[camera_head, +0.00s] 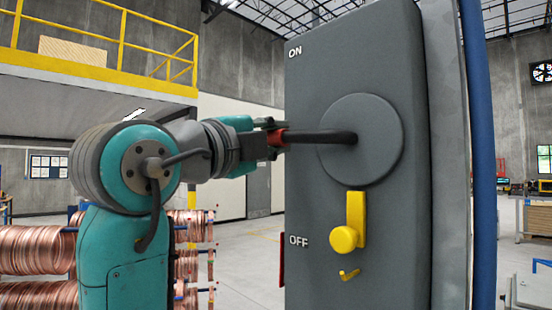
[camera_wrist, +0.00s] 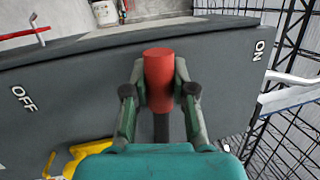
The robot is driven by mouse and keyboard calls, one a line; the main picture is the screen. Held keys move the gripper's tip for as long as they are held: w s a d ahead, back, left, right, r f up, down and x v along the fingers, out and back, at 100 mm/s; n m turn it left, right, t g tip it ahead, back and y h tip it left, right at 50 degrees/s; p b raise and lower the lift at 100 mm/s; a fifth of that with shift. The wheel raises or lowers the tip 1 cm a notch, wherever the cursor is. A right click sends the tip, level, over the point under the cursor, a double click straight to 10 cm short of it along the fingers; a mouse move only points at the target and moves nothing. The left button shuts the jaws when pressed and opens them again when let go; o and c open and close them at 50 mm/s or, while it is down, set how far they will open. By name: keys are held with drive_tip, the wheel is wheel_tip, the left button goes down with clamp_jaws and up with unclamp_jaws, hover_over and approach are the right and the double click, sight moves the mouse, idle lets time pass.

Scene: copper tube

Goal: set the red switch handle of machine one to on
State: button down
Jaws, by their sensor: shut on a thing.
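The switch is a large dark grey box (camera_head: 310,190) with a white ON label (camera_head: 295,53) near its top and an OFF label (camera_head: 299,241) lower down. A round grey hub (camera_head: 375,165) carries a dark rod (camera_head: 320,137), which points left about level, between the two labels. The rod's red handle (camera_head: 279,138) is at its left end. My gripper (camera_head: 268,138) reaches in from the left and is shut on this handle. In the wrist view the red handle (camera_wrist: 158,62) sits between both fingers, with OFF to the left and ON to the right.
A yellow latch (camera_head: 355,215) with a round knob is on the box below the hub. A blue post (camera_head: 480,150) stands right of the box. Copper coils (camera_head: 35,250) on racks are at the lower left. A yellow-railed platform (camera_head: 120,75) is behind.

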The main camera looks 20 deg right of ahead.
drive_tip(key=r+m, duration=0.1)
drive_tip(key=m, duration=0.1)
drive_tip(key=r+m+g+h, duration=0.1)
drive_tip(key=r+m, duration=0.1)
drive_tip(key=s+r+m, duration=0.1)
drive_tip(key=shift+s+d+r+m+g+h, duration=0.1)
drive_tip(key=shift+d+r+m+g+h, duration=0.2)
drive_tip(key=shift+m, duration=0.1)
drive_tip(key=m, duration=0.1)
drive_tip(key=s+r+m, duration=0.1)
drive_tip(key=shift+d+r+m+g, duration=0.15)
drive_tip(key=shift+r+m+g, duration=0.15)
drive_tip(key=shift+m, duration=0.1)
drive_tip(key=shift+s+d+r+m+g+h, duration=0.25)
drive_tip(key=shift+s+r+m+g+h, duration=0.25)
drive_tip(key=shift+m, duration=0.6)
drive_tip(key=shift+s, duration=0.1)
drive_tip(key=c, duration=0.9)
unclamp_jaws()
drive_tip(key=shift+a, duration=0.15)
drive_tip(key=shift+a, duration=0.3)
drive_tip(key=v, duration=1.1)
drive_tip(key=shift+s, duration=0.2)
